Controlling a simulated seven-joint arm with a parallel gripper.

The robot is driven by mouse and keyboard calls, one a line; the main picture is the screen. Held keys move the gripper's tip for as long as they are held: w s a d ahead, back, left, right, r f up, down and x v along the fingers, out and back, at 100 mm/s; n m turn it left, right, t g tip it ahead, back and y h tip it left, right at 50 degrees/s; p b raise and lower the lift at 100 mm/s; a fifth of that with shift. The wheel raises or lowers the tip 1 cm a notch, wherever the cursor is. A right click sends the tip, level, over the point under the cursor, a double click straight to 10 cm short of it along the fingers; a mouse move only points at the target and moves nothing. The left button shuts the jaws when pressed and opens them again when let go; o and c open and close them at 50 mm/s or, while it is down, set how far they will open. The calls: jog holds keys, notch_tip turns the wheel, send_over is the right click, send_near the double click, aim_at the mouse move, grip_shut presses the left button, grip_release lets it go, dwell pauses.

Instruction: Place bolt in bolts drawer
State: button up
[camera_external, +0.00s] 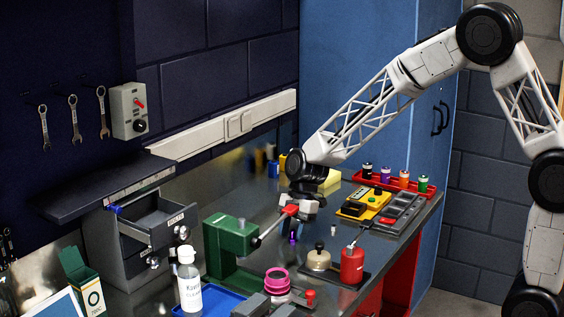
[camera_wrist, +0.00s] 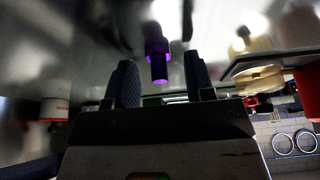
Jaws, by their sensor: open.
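A small purple bolt (camera_external: 293,237) stands on the dark metal bench, right of the green machine. My gripper (camera_external: 303,210) is above it and slightly to its right. In the wrist view the purple bolt (camera_wrist: 157,55) appears between the two fingers of my gripper (camera_wrist: 160,82), beyond their tips. The fingers are apart with nothing between them. A grey drawer cabinet (camera_external: 108,245) stands at the left of the bench with its upper drawer (camera_external: 158,228) pulled open.
The green machine (camera_external: 228,245) with a red-ended lever (camera_external: 289,210) stands between bolt and cabinet. A clear bottle (camera_external: 188,280) stands before the cabinet. A red can (camera_external: 352,265) and brass pot (camera_external: 318,258) are right of the bolt. A pink ring (camera_external: 277,280) is in front.

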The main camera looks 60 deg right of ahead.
jog(key=shift+c, duration=0.3)
grip_shut()
jog(key=shift+r, duration=0.1)
jog(key=shift+r, duration=4.95)
